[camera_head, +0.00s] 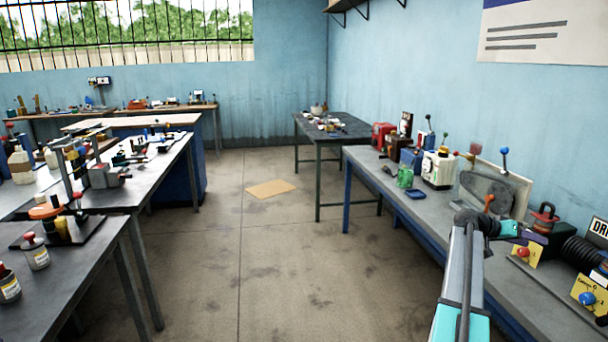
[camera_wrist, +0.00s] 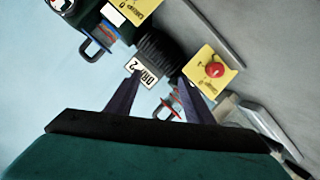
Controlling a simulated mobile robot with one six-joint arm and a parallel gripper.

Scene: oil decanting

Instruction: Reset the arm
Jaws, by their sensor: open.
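My gripper (camera_head: 530,236) is over the right workbench (camera_head: 425,212), at the end of my grey and teal arm, pointing right. In the wrist view its two dark fingers (camera_wrist: 160,95) are spread apart with nothing held between them. Whether the gripper touches anything cannot be told.
A second yellow plate with a blue knob (camera_head: 588,297) stands at the bench's right end. A dark disc on a panel (camera_head: 487,192) and a white machine (camera_head: 438,170) stand farther back. The floor (camera_head: 275,240) between the benches is clear except for a tan sheet (camera_head: 270,188).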

